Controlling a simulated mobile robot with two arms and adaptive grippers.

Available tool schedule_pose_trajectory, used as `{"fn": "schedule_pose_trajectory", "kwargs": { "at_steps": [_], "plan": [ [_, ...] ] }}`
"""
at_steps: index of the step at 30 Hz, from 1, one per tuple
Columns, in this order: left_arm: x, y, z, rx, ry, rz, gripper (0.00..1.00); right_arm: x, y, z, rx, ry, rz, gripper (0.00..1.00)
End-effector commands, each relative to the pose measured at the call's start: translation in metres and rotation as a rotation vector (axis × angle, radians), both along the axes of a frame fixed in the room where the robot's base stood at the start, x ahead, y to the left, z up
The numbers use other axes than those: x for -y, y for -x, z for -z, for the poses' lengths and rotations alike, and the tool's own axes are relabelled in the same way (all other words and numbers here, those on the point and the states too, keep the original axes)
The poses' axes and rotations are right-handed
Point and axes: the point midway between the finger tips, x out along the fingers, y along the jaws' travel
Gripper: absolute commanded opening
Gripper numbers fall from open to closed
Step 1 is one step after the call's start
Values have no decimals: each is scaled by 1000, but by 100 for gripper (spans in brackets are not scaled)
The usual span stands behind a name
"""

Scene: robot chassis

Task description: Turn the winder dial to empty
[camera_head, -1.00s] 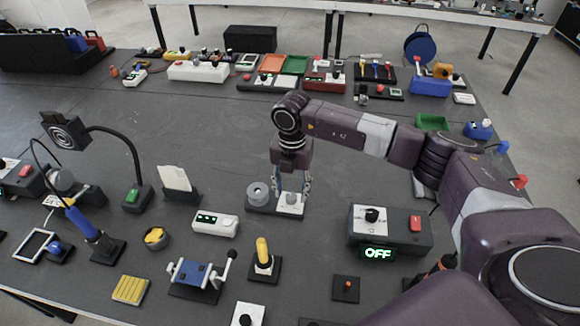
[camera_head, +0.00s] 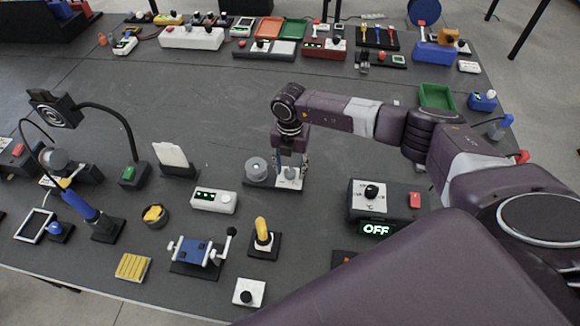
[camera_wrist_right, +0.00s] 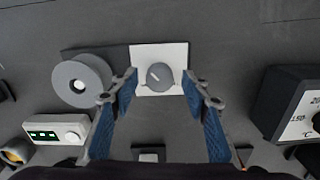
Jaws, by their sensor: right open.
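The winder dial (camera_wrist_right: 159,76) is a round grey knob with a light pointer mark on a white plate (camera_wrist_right: 145,54), on a dark base with a grey spool (camera_wrist_right: 82,80) at its left. In the wrist view the pointer leans up and left. In the head view the spool (camera_head: 257,169) stands left of the dial (camera_head: 291,174). My right gripper (camera_wrist_right: 158,82) is open, pointing down over the dial, with one blue-padded finger on each side of it. In the head view the right gripper (camera_head: 291,172) partly hides the dial plate. Contact cannot be told. My left gripper is out of view.
A white box with a green display (camera_head: 213,200) stands left of the winder's front. A dark box with a knob, red button and OFF display (camera_head: 377,229) stands at the right. A yellow-handled lever (camera_head: 262,234) is in front. The table behind the winder is clear.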

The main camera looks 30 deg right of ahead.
Motion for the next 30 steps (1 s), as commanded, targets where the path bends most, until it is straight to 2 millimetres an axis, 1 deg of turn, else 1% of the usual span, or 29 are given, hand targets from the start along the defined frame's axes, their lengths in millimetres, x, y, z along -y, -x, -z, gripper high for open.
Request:
{"fn": "schedule_pose_trajectory", "kwargs": {
  "at_steps": [1,2,5,12,16,17,23,30],
  "plan": [
    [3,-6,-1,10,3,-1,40,0,0,0,0,0,0,43],
    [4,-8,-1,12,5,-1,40,0,0,0,0,0,-1,43],
    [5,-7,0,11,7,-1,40,0,0,0,0,0,-1,43],
    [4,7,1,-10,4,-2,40,0,0,0,1,-1,0,16],
    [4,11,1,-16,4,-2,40,0,0,0,0,0,0,2],
    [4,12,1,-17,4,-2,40,0,0,0,0,0,0,1],
    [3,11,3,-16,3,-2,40,0,0,0,1,1,-16,1],
    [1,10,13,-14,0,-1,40,0,-1,1,4,0,-113,1]
  ]
}}
